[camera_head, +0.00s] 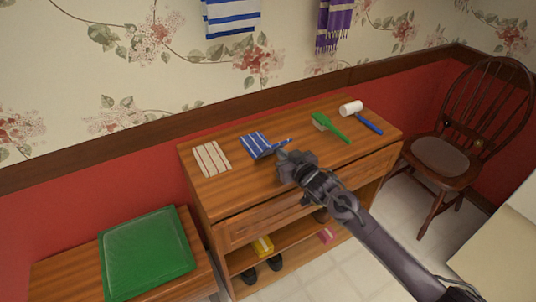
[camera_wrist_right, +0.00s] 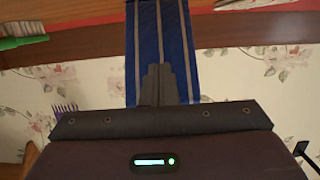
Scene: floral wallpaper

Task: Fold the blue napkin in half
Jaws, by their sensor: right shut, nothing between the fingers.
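The blue napkin (camera_head: 254,144) with white stripes lies on the wooden dresser top, between the striped cloth and the green brush. Its right edge looks raised or creased beside my right gripper (camera_head: 282,154). That gripper is shut and at the napkin's near right edge. In the right wrist view the napkin (camera_wrist_right: 147,45) extends beyond the shut fingertips (camera_wrist_right: 157,72), which overlap it in the picture. I cannot tell whether they touch it. My left gripper is not in view.
A white and brown striped cloth (camera_head: 212,159) lies on the left of the dresser top (camera_head: 225,195). A green brush (camera_head: 331,128) and a white-headed mallet with a blue handle (camera_head: 368,126) lie on the right. A chair (camera_head: 440,160) stands at right, a green cushion (camera_head: 147,254) at lower left.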

